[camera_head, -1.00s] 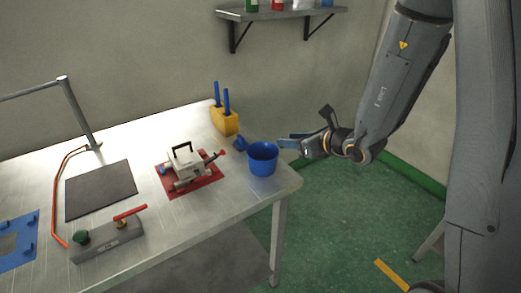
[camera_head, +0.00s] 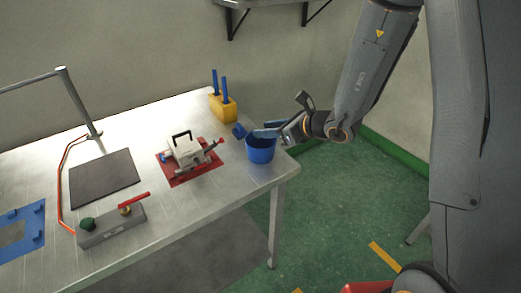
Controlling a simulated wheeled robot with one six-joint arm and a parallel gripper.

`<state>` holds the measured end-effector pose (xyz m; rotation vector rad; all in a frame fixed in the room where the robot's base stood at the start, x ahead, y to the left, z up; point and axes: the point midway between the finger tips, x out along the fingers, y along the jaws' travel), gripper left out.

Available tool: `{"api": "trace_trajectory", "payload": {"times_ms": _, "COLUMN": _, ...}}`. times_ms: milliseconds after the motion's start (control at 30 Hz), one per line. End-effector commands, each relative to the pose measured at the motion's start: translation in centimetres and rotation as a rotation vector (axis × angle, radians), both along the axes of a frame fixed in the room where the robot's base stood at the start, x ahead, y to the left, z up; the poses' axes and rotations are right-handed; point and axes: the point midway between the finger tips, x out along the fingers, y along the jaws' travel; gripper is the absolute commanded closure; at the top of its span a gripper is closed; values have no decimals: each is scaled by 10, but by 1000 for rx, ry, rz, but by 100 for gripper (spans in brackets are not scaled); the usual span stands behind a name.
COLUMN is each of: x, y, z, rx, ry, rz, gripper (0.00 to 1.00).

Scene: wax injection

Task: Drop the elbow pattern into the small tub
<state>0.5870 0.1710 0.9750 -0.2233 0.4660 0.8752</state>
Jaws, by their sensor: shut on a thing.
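The small tub (camera_head: 260,152) is a blue, open-topped bucket standing upright near the right end of the metal table. My gripper (camera_head: 276,131) reaches in from the right, with its tip at the tub's far rim and apparently above the opening. It is shut on a small blue piece, taken as the elbow pattern (camera_head: 264,133). The piece's shape is hard to make out at this size. I cannot tell whether it touches the rim. The inside of the tub is mostly hidden.
A small blue object (camera_head: 239,131) sits just left of the tub. A yellow block (camera_head: 222,108) with two blue upright handles stands behind. A grey clamped device on a red mat (camera_head: 205,176) lies to the left. The table's right edge is close to the tub.

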Motion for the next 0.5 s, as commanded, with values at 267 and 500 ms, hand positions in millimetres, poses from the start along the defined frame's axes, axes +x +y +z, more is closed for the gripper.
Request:
{"api": "trace_trajectory", "payload": {"times_ms": 267, "x": 0, "y": 0, "z": -15, "rx": 0, "ry": 0, "rz": -1, "gripper": 98}}
{"api": "trace_trajectory", "payload": {"times_ms": 500, "x": 0, "y": 0, "z": -14, "rx": 0, "ry": 0, "rz": -1, "gripper": 55}}
